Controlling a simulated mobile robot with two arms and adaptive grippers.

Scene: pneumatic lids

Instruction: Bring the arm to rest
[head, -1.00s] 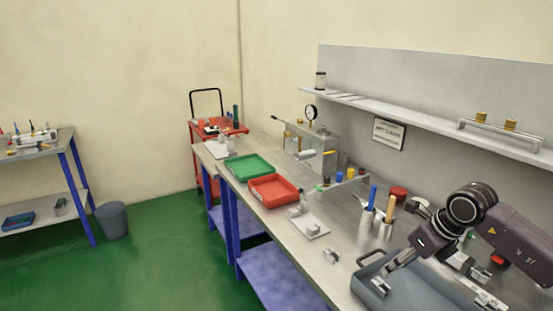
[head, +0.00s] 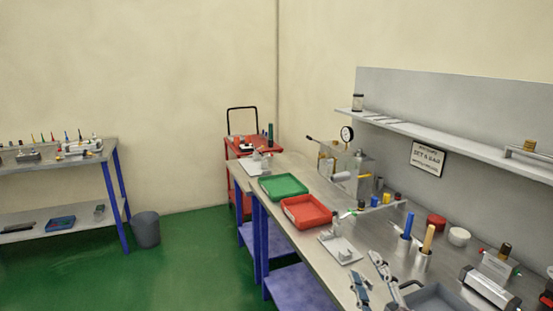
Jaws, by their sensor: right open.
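My right gripper (head: 367,268) is at the bottom edge of the head view, over the front part of the workbench. Its two metal fingers stand apart with nothing visible between them. The rest of the right arm is out of the picture. The gripper is just left of a grey tray (head: 440,297) and in front of a pale plate with a small fitting (head: 340,247). My left gripper is not in view.
The workbench holds a green tray (head: 284,187), a red tray (head: 306,212) and upright tools in metal cups (head: 422,262). A shelf (head: 450,150) runs along the back panel. A red cart (head: 240,146) stands at the far end. Green floor (head: 195,255) is open at left.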

